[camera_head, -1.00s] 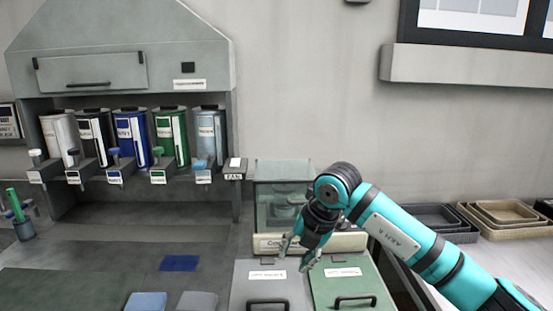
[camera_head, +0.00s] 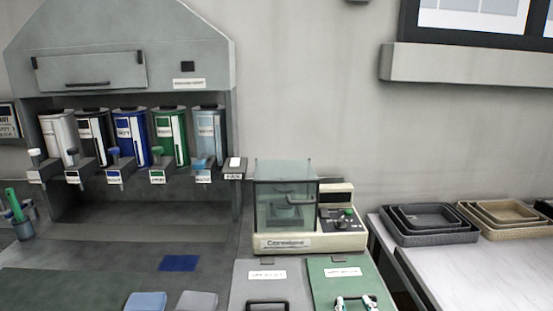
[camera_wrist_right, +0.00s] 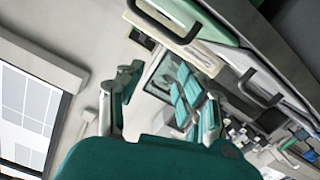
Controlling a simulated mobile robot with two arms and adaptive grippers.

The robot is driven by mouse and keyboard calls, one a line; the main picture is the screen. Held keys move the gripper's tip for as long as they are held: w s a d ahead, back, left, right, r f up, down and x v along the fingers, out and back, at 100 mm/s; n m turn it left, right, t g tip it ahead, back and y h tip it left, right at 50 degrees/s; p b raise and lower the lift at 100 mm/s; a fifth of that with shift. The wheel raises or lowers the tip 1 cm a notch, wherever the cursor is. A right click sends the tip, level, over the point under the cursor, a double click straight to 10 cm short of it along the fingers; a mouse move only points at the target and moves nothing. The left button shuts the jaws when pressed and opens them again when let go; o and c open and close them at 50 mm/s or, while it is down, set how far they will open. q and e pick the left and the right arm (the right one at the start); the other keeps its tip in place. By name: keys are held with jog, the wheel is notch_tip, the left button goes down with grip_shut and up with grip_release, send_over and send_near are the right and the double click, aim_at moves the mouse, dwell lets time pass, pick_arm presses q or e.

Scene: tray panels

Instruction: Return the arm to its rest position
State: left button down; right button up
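My right gripper (camera_head: 355,304) shows only as two pale fingertips at the bottom edge of the head view, in front of the green panel's handle. In the right wrist view the two fingers of the gripper (camera_wrist_right: 165,95) stand apart with nothing between them. The rest of my right arm is out of the head view. My left gripper is in neither view now.
A grey panel (camera_head: 258,290) and a green panel (camera_head: 325,283) with handles lie at bottom centre. A glass-cased machine (camera_head: 275,243) stands behind them. Several canisters (camera_head: 131,135) hang at left. Nested trays (camera_head: 430,238) sit on the right table.

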jog(key=s+d+f+m+g, duration=0.1)
jog(key=s+d+f+g, duration=0.1)
jog(key=s+f+g, duration=0.75)
jog(key=s+d+f+g, duration=0.2)
jog(key=s+f+g, duration=0.2)
jog(key=s+f, duration=1.15)
jog(key=f, duration=0.8)
jog(key=s+f, duration=0.2)
jog(key=f, duration=0.9)
jog(key=s+d+f+g+p, duration=0.1)
jog(key=s+d+f+g, duration=0.1)
jog(key=s+f, duration=1.4)
jog(key=shift+s+d, duration=0.6)
jog(key=shift+d, duration=0.1)
